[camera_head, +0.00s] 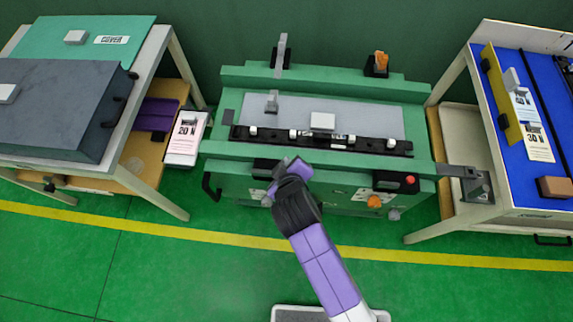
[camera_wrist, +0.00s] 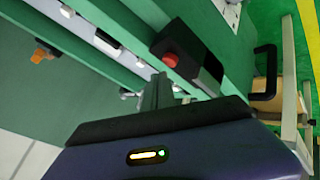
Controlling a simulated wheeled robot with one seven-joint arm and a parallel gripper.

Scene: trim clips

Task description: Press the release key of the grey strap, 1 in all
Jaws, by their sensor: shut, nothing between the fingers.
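An upright grey piece (camera_head: 281,54), which looks like part of the grey strap, stands at the back left of the green fixture. A black housing (camera_head: 264,166) sits at the fixture's front left, partly hidden by my gripper. The wrist view shows this black housing (camera_wrist: 190,45) with a red key (camera_wrist: 172,60) and a grey face. Whether the key is pressed in, I cannot tell. My gripper (camera_head: 280,168) is shut and empty beside this housing. Its fingers (camera_wrist: 161,85) point toward the housing in the wrist view, seemingly apart from the red key.
A second black housing (camera_head: 393,181) with a red key is at the front right, with an orange knob (camera_head: 374,201) below. An orange piece (camera_head: 380,62) stands at the back right. A black trim strip (camera_head: 320,140) lies on the fixture. Tables flank both sides.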

